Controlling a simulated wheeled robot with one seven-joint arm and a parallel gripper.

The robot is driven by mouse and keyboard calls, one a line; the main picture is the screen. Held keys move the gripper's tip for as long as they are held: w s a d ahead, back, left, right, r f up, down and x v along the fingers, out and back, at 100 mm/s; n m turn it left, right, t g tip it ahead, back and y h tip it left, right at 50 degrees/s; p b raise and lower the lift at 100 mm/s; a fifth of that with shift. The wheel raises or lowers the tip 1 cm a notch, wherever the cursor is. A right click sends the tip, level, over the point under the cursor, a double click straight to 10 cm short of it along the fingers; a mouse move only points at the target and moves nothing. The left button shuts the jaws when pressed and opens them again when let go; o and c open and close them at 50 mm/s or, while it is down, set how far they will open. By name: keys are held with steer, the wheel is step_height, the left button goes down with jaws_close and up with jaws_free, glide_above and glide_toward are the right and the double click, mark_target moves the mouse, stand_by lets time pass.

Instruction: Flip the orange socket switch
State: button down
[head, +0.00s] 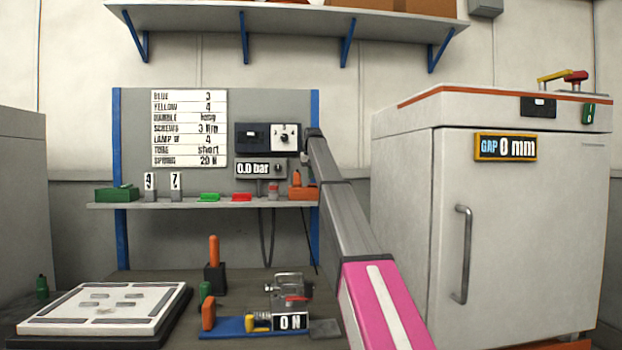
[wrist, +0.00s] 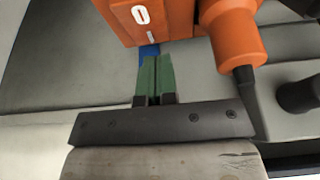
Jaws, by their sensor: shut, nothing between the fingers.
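The orange socket (head: 297,193) sits at the right end of the grey shelf in the head view. In the wrist view the orange socket (wrist: 165,25) fills the top, with a white rocker switch (wrist: 141,15) on its face. An orange plug (wrist: 232,38) with a dark cable is at its right side. My gripper (wrist: 157,60) has green fingers, shut together and empty. The fingertips appear just below the socket's lower edge in the picture, under the switch; I cannot tell whether they touch. In the head view my arm reaches up beside the socket, and the fingers cannot be made out.
The shelf (head: 140,205) holds a green box (head: 117,194) and small coloured parts. A 0.0 bar display (head: 253,169) and a black-and-white panel (head: 268,138) are above. A blue post (head: 122,240) supports the left side. A large grey cabinet (head: 400,160) stands right of my arm.

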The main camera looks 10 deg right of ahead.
step_height(320, 180, up, 12)
steer(key=shift+s+r, duration=0.2)
stand_by(0.6)
